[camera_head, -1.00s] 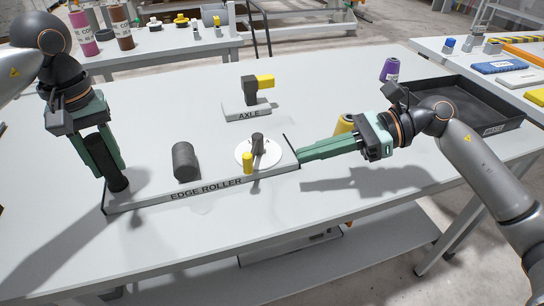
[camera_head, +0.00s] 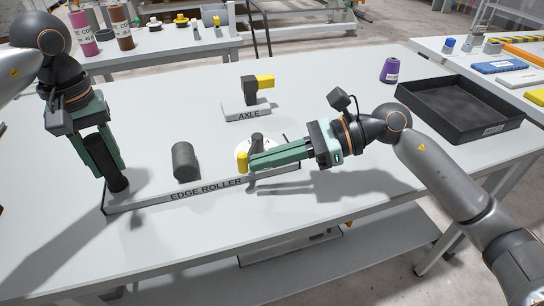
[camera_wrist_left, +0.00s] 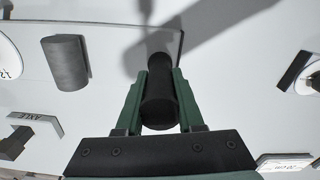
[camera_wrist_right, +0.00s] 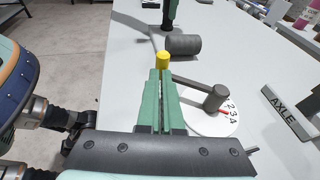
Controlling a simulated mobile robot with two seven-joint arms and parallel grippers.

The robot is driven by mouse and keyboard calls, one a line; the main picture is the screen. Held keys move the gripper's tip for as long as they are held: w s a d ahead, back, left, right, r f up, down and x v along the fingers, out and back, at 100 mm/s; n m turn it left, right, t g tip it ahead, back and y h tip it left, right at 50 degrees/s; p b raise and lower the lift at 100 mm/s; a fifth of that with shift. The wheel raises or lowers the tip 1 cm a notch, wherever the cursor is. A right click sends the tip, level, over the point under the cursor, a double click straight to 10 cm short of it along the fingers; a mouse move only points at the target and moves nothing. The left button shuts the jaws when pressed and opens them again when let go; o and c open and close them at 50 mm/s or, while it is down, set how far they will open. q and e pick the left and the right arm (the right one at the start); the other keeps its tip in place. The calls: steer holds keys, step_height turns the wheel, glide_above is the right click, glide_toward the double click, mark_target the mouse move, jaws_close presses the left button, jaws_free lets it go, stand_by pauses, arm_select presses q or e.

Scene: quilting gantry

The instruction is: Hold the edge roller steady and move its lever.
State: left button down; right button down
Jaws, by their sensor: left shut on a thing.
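The edge roller's long grey base (camera_head: 140,200) lies on the table, with a dark grey cylinder (camera_head: 185,161) on it. My left gripper (camera_head: 105,165) is shut on the black upright handle (camera_wrist_left: 158,100) at the base's left end. The lever has a yellow knob (camera_head: 242,162), a dark arm (camera_wrist_right: 190,83) and a grey hub post (camera_wrist_right: 215,97) over a white numbered dial (camera_wrist_right: 205,122). My right gripper (camera_head: 252,160) has its fingers together, tips right beside the yellow knob, which shows just beyond them in the right wrist view (camera_wrist_right: 162,60). Contact is unclear. The fingers partly hide the dial in the head view.
The axle block (camera_head: 247,111) with its yellow-tipped post stands behind the roller. A purple spool (camera_head: 390,70) and an empty black tray (camera_head: 460,120) are at the right. Side tables hold bottles and small parts. The table front is clear.

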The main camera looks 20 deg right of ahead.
arm_select(q)
steer(key=shift+s+d+f, duration=0.1)
steer(key=shift+d+f, duration=0.05)
steer(key=shift+f, duration=0.2)
arm_select(e)
steer(key=shift+w+a, duration=0.1)
steer(key=shift+a, duration=0.95)
steer(key=shift+s+d, duration=0.2)
steer(key=shift+d, duration=0.05)
steer(key=s+d+r, duration=0.3)
steer(key=s+d, duration=0.3)
steer(key=d, duration=0.5)
steer(key=shift+s+d, duration=0.15)
steer(key=shift+s, duration=0.15)
